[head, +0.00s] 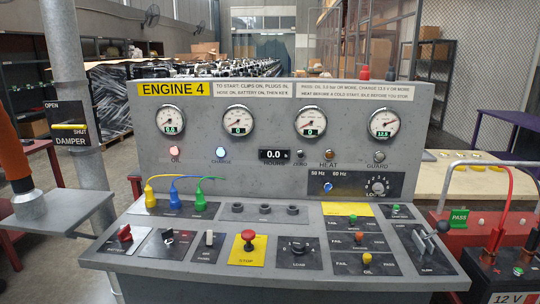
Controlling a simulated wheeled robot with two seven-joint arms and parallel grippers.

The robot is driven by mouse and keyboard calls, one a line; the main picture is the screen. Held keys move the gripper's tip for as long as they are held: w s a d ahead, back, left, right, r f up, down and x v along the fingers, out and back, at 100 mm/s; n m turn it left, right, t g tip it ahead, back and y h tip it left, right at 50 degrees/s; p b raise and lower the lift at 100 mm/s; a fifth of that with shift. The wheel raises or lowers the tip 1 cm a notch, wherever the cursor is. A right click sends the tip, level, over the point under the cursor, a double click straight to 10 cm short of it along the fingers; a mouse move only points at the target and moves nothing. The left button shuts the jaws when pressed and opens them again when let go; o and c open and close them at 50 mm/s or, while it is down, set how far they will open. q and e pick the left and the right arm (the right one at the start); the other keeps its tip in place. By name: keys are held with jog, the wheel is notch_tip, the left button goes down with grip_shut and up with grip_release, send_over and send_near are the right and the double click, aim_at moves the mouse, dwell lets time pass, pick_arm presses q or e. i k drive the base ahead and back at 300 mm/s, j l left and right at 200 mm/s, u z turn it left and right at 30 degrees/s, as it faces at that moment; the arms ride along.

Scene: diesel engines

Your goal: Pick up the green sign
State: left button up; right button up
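The green sign (459,218) is a small upright plate with white lettering that reads PASS. It is at the right side of the head view, just right of the engine console and in front of a red surface. A black battery marked 12 V (505,275) stands to its right and nearer. Neither my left gripper nor my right gripper shows in the head view.
The grey console (225,255) with gauges, switches and plugs fills the middle. Red and black cables with clamps (500,225) rise beside the sign. A pale table (450,180) is behind it. A pole (70,90) and an orange tube (12,160) stand left.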

aim_at(458, 218)
jog(key=z, duration=1.25)
jog(key=i+l, duration=0.1)
